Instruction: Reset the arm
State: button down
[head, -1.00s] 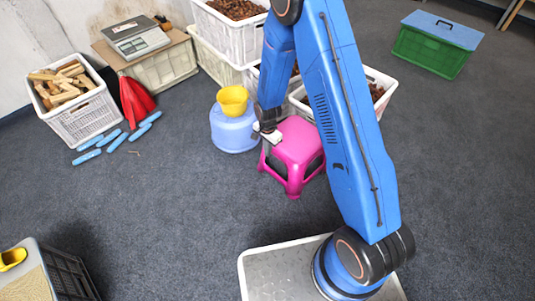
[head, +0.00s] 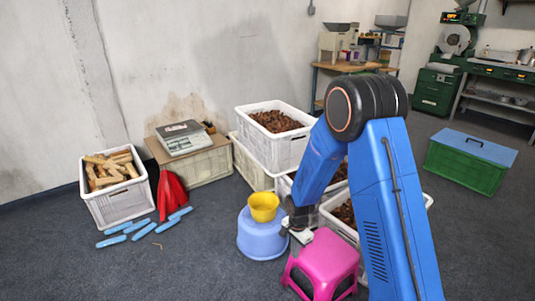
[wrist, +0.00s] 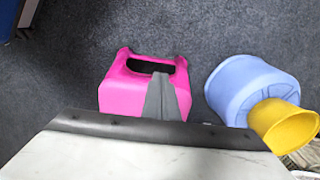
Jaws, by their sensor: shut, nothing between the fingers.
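My blue arm (head: 390,200) bends at a dark round joint and reaches down to my gripper (head: 300,236). The gripper is shut and empty, in front of the pink stool's upper left edge in the head view. In the wrist view the grey fingers (wrist: 161,97) overlap the pink stool (wrist: 125,90); whether they touch it I cannot tell. The stool also shows in the head view (head: 328,262), partly behind my arm. A pale panel covers the bottom of the wrist view.
Left of the gripper, a yellow bowl (head: 263,206) sits on a blue tub (head: 260,238). Crates of chestnuts (head: 272,150) stand behind. A crate of wood (head: 118,205), a red bag (head: 171,194) and a scale (head: 186,138) are left. A green box (head: 465,170) is right.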

jog(key=s+d+r+n+t, duration=0.1)
jog(key=s+d+r+n, duration=0.15)
jog(key=r, duration=0.65)
jog(key=s+d+r+n, duration=0.1)
jog(key=s+d+r, duration=0.25)
jog(key=r, duration=0.45)
jog(key=s+d+r+n+t, duration=0.15)
jog(key=s+r, duration=0.25)
jog(key=r, duration=0.5)
jog(key=s+d+r+n, duration=0.2)
jog(key=s+r, duration=0.2)
jog(key=s, duration=0.4)
jog(key=s+d+r+n+t, duration=0.1)
jog(key=s+d+r+n, duration=0.1)
jog(key=s+r, duration=0.2)
jog(key=s+d+r+n+t, duration=0.1)
jog(key=s+r, duration=0.3)
jog(key=s, duration=0.7)
jog(key=shift+s+d+n, duration=0.3)
jog(key=shift+d+n, duration=0.3)
jog(key=shift+d, duration=0.15)
